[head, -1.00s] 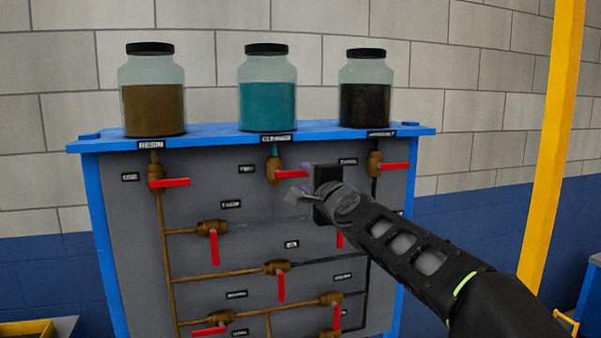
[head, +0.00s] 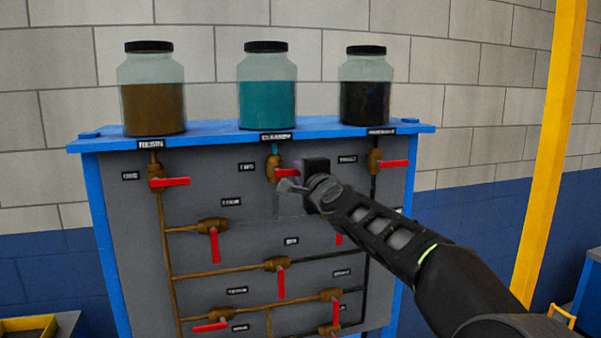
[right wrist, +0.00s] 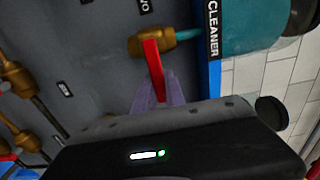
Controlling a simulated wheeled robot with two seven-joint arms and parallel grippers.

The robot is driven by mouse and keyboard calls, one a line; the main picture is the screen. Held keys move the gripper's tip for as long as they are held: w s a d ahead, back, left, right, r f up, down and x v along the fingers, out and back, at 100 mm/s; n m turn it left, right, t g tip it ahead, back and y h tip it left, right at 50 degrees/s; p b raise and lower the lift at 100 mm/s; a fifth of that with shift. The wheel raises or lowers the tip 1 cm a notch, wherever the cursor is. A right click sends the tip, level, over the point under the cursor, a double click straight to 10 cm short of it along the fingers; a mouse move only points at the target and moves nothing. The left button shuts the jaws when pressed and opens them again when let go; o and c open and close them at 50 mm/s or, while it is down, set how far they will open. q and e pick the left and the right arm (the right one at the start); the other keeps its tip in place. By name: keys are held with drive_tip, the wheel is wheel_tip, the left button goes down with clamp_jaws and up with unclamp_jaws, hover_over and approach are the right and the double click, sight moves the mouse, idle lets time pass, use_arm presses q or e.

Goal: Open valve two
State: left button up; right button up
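Valve two (head: 273,168) is a brass valve under the jar of teal cleaner, with its red handle (head: 286,173) level and pointing right. In the right wrist view the brass body (right wrist: 151,42) and red handle (right wrist: 153,68) sit beside the CLEANER label. My right gripper (head: 287,187) is at this handle in the head view. In the right wrist view its two purplish fingers (right wrist: 159,92) lie on either side of the handle's outer part and look apart; contact is not clear. My left gripper is not in view.
Red-handled valves stand close by, including one under the brown resin jar (head: 153,95) and one under the dark jar (head: 365,90). More valves and pipes fill the grey panel (head: 130,250) below. A yellow post (head: 553,150) stands at the right.

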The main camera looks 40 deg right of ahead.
clamp_jaws()
